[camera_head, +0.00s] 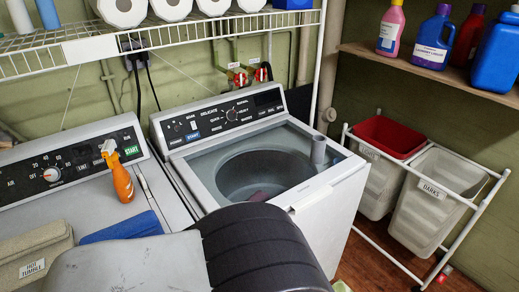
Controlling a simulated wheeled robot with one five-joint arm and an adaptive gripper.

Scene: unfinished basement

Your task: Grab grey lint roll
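A grey cylinder, which looks like the grey lint roll (318,150), stands upright on the right side of the white washing machine's top (330,185), near the rim of its opening. My arm fills the bottom middle of the view, with a light grey link at left and a black ribbed part over the washer's front left. My gripper's fingers do not show. Nothing of my arm touches the grey cylinder in this view.
An orange spray bottle (119,177), a blue cloth (122,227) and a beige folded bag (35,258) are on the left machine. A white wire shelf (90,50) hangs above. A laundry cart (432,205) stands right. Bottles line the wooden shelf (420,70).

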